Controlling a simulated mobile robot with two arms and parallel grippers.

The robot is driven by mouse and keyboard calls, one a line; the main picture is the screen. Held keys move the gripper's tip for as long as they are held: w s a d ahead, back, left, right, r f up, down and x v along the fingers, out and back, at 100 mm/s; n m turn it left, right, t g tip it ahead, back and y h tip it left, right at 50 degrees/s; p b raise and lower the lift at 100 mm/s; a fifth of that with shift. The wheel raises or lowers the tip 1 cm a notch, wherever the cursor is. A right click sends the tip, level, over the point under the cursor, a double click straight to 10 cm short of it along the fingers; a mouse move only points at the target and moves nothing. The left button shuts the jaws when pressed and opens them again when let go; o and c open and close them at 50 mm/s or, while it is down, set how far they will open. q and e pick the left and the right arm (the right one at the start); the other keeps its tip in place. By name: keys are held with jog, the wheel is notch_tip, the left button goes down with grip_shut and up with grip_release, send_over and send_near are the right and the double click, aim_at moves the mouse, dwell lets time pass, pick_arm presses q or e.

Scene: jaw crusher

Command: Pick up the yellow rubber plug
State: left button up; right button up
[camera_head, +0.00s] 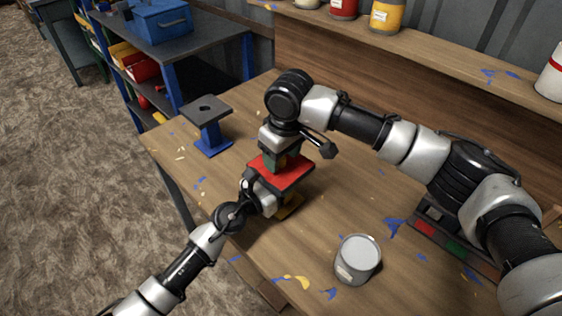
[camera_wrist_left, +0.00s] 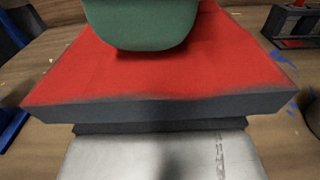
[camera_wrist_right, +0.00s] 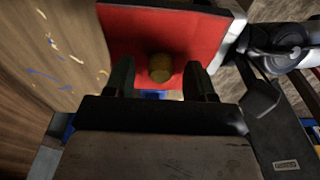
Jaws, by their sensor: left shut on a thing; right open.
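The yellow rubber plug (camera_wrist_right: 160,67) sits on the red top plate (camera_wrist_right: 125,35) of a stand. My right gripper (camera_wrist_right: 160,80) is open above the plate, with one finger on each side of the plug in the right wrist view and clear gaps between. In the head view the right gripper (camera_head: 281,155) points down over the red plate (camera_head: 292,177) and mostly hides the plug. My left gripper (camera_head: 262,194) is shut on the near edge of the red plate. In the left wrist view a green right finger (camera_wrist_left: 140,22) stands over the plate (camera_wrist_left: 230,65) and hides the plug.
A blue stand with a dark top (camera_head: 206,108) stands to the left on the wooden table (camera_head: 330,210). A grey can (camera_head: 358,260) stands at the front. A dark tray with coloured blocks (camera_head: 455,245) lies right, partly under my right arm. Paint cans (camera_head: 386,15) stand on the back shelf.

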jog(key=shift+f, duration=0.15)
jog(key=c, duration=1)
notch_tip(320, 180, up, 10)
pick_arm(q)
jog(key=o, duration=1.4)
